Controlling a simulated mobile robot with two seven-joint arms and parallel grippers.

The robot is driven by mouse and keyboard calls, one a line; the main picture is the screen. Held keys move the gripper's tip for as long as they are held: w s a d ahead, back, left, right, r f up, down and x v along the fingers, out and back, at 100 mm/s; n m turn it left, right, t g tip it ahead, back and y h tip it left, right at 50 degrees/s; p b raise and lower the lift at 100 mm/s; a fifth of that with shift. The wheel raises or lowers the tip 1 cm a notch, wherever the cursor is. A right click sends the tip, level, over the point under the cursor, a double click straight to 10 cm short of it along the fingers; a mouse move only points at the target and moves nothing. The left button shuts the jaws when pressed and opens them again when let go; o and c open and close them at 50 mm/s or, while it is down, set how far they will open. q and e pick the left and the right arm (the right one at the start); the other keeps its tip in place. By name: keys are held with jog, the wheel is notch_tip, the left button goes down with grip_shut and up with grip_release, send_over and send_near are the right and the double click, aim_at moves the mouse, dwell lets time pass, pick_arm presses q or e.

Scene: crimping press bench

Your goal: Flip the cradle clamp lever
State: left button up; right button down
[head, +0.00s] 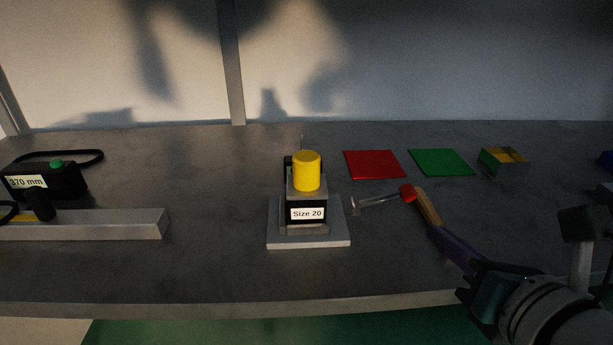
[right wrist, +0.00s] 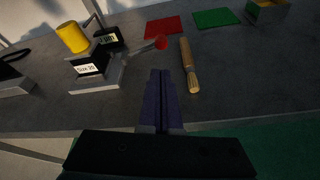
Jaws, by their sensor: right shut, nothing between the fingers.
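The lever (head: 378,201) is a thin metal arm with a red knob (head: 407,192). It sticks out low to the right of the press unit, which has a yellow cylinder (head: 306,171) on top and a "Size 20" label. The lever also shows in the right wrist view (right wrist: 140,48), with its knob at the right end. My right gripper (head: 434,231) has purple fingers, shut and empty. It is to the right of and nearer than the red knob, apart from it. The fingers point toward the lever in the right wrist view (right wrist: 160,74). My left gripper is not in view.
Red (head: 374,164) and green (head: 440,162) mats and an open box (head: 504,160) are behind. A grey bar (head: 130,224) and a "370 mm" device (head: 62,182) stand at left.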

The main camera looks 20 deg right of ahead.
aim_at(402, 229)
jog(key=shift+w+a+f+n, duration=0.1)
jog(key=shift+w+f+n, duration=0.2)
jog(key=shift+w+f, duration=0.1)
jog(key=shift+w, duration=0.2)
jog(key=b+x, duration=0.2)
jog(key=x, duration=0.7)
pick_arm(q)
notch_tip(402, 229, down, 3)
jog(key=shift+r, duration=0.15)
